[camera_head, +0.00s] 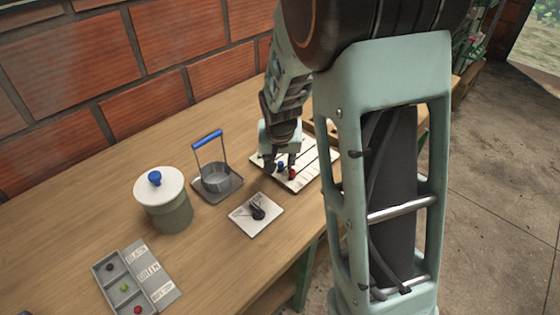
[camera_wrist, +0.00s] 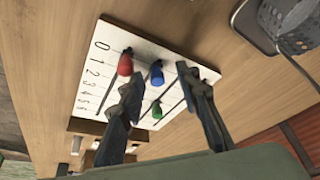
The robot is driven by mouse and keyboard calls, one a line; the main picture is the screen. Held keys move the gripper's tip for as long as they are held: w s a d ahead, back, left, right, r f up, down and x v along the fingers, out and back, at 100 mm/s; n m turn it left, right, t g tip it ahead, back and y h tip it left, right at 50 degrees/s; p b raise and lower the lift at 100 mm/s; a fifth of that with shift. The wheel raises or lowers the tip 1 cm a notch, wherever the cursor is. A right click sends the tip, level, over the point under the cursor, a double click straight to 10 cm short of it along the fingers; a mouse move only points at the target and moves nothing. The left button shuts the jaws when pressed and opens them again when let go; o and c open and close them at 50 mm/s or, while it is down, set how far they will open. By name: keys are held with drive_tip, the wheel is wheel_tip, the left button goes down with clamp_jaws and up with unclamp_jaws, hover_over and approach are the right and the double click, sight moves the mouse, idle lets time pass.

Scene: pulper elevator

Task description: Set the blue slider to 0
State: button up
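The white slider board (camera_head: 318,160) lies on the table under my gripper (camera_head: 280,162). In the wrist view the board (camera_wrist: 204,71) has numbers 0 to 6 along its left side, with 0 at the top. The blue slider knob (camera_wrist: 157,72) stands between my two open fingers (camera_wrist: 158,82), apart from both as far as I can see. It is in the upper part of the board, nearer the 0 end; its exact number is unclear. The red knob (camera_wrist: 125,64) is close by the left fingertip. The green knob (camera_wrist: 157,110) sits lower, between the fingers.
A grey basket with a blue handle (camera_head: 208,136) stands left of the board. A small white plate with a black knob (camera_head: 257,212) lies in front. A lidded pot (camera_head: 160,190) and a sorting tray (camera_head: 112,270) are farther left. Brick wall stands behind.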

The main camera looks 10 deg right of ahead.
drive_tip(key=v, duration=1.2)
